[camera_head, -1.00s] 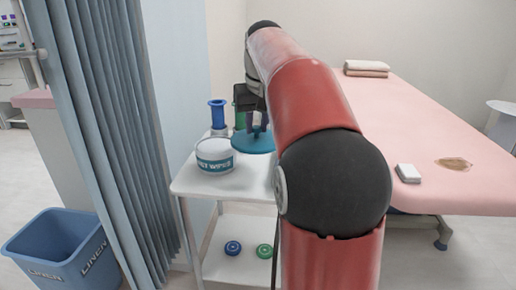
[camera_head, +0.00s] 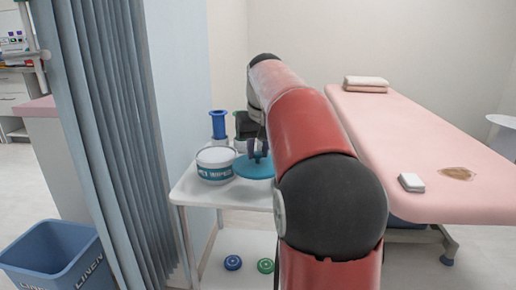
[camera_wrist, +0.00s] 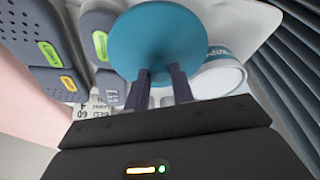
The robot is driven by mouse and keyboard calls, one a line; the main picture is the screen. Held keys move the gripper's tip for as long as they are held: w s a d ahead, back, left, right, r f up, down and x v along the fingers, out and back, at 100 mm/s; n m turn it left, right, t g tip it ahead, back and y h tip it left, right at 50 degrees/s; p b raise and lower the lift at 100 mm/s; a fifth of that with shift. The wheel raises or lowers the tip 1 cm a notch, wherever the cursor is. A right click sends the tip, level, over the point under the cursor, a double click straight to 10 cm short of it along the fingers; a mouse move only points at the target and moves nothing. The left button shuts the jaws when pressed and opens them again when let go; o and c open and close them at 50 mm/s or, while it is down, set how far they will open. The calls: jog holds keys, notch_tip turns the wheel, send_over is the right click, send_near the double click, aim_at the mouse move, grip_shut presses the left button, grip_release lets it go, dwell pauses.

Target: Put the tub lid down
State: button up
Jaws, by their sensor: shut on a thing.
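My gripper (camera_head: 258,150) is shut on the tub lid (camera_head: 252,169), a flat teal disc. The lid is low over the white trolley top, just right of the tub; whether it touches the surface cannot be told. In the wrist view the lid (camera_wrist: 157,35) extends beyond my two dark fingertips (camera_wrist: 160,80). The white tub (camera_head: 216,165) with a teal wipes label stands upright and uncovered on the trolley. The lid's edge overlaps the tub's side in the head view; contact is unclear.
The trolley top (camera_head: 200,197) has bare room in front. A blue spool-shaped thing (camera_head: 218,125) stands behind the tub. Blue (camera_head: 233,262) and green (camera_head: 265,265) discs lie on the lower shelf. A curtain (camera_head: 110,140) hangs left; a pink couch (camera_head: 430,150) stands right.

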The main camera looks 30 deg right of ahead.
jog(key=shift+f, duration=0.15)
jog(key=o, duration=1)
jog(key=d+p+v, duration=0.1)
jog(key=p+v, duration=0.3)
jog(key=v, duration=0.9)
jog(key=s+a+f, duration=0.5)
jog(key=s+f, duration=0.2)
jog(key=s+a+f+n+t, duration=0.1)
jog(key=s+a+f, duration=0.4)
jog(key=s+f, duration=0.3)
jog(key=s+a+f+n+t, duration=0.1)
jog(key=s+a+f, duration=0.4)
jog(key=s+f, duration=0.2)
jog(key=shift+s+a+f+y, duration=0.2)
jog(key=shift+a+f+y, duration=0.1)
jog(key=shift+a+f, duration=0.15)
